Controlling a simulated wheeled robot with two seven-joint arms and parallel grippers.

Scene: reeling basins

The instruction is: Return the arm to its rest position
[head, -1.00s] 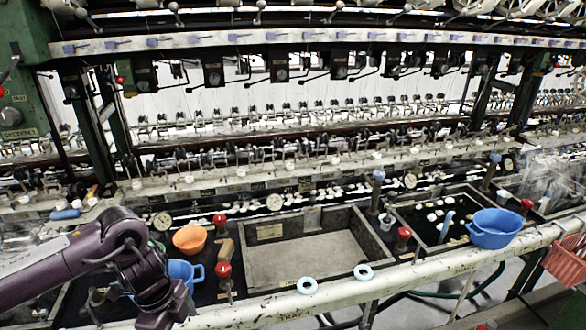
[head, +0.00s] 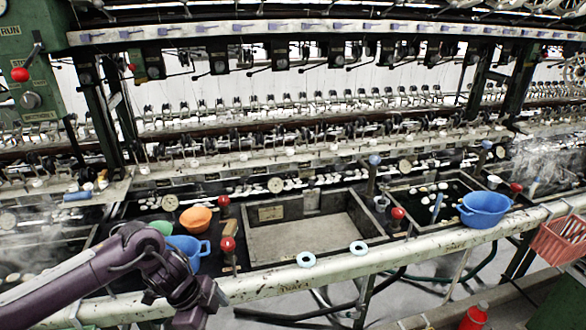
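My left arm comes in from the lower left in the head view. My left gripper (head: 200,303) hangs at the front rail, below the blue cup. Its fingers point down toward the bottom edge and are too dark and foreshortened to show whether they are open or shut. No object shows in it. My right arm and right gripper are not in the picture.
A blue cup (head: 188,251), green bowl (head: 160,228) and orange bowl (head: 196,219) stand left of the empty basin (head: 310,238). Two white rings (head: 306,260) lie on the front rail (head: 420,247).

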